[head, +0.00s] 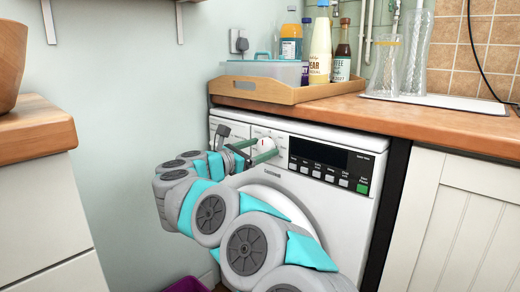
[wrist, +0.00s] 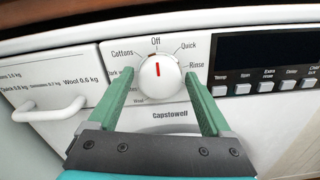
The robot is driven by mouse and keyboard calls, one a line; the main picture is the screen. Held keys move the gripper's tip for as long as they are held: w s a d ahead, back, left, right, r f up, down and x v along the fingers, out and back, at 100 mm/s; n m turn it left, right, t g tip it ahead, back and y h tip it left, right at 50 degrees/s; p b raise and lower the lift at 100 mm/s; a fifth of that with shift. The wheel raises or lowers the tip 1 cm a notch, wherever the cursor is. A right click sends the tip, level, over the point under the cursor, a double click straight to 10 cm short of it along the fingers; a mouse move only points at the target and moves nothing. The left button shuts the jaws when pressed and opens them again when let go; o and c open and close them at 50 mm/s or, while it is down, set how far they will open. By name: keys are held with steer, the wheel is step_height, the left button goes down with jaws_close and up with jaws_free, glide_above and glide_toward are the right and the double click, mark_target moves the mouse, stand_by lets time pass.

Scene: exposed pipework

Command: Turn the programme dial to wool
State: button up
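The programme dial (wrist: 160,85) is a round white knob on the washing machine panel, with a red pointer mark turned straight up to "Off". Labels ring it: "Cottons" at upper left, "Quick" and "Rinse" at right, and a small one at lower left that seems to read "Wool". My gripper (wrist: 160,76) is open, its two green fingers on either side of the dial, with a small gap showing on each side. In the head view my gripper (head: 267,147) reaches the dial (head: 265,145) from the left; the fingers partly cover the dial's surroundings.
The washing machine (head: 362,205) stands under a wooden worktop (head: 440,116). A row of buttons and a dark display (head: 318,154) lie right of the dial. The detergent drawer handle (wrist: 50,110) juts out at left. A tray (head: 255,93) with bottles sits above.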

steer(key=c, duration=1.1)
